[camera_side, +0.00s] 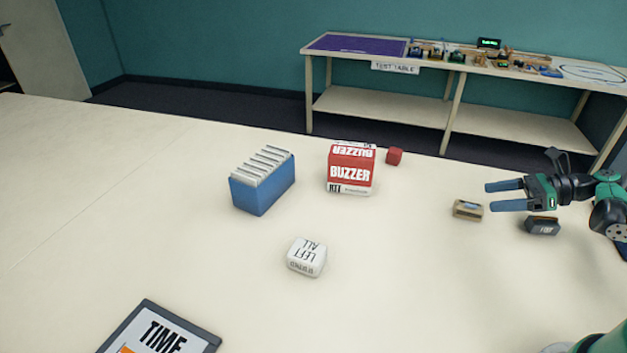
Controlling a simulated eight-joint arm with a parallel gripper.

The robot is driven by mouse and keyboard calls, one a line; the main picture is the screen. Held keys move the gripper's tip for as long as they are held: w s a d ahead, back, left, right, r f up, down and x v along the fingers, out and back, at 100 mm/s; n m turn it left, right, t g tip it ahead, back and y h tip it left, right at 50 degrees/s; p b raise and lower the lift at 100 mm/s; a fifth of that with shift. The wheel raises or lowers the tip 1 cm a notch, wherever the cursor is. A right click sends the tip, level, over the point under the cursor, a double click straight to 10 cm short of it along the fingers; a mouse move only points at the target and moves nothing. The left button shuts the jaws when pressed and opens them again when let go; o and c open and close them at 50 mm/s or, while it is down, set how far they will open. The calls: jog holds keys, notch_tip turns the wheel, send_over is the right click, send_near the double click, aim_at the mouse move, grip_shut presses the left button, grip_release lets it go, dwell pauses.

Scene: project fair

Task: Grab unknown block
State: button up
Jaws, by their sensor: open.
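The task names an unknown block, and I cannot tell which object that is. A small red block (394,156) lies near the table's far edge. A small tan block with a dark label (468,210) lies left of and below my gripper. A dark grey block with lettering (542,226) lies below my gripper, near the arm. A white rounded block with black lettering (307,257) sits at the middle front. My gripper (488,196) is at the right, its two blue fingers apart and pointing left. It is open and empty, apart from the blocks.
A red and white BUZZER box (351,169) stands beside a blue holder (263,196) filled with white cards. A framed TIME sign (160,333) lies at the front left. The table's left side is clear. A separate test table (380,87) stands behind.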

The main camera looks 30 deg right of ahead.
aim_at(465, 204)
jog(key=shift+f, duration=0.45)
jog(key=shift+w+a+f, duration=0.15)
jog(key=shift+a+f, duration=0.05)
jog(key=shift+f, duration=0.1)
jog(key=x, duration=0.4)
jog(key=shift+w+a+f, duration=0.1)
jog(key=shift+w+a, duration=0.05)
jog(key=shift+w, duration=0.05)
grip_shut()
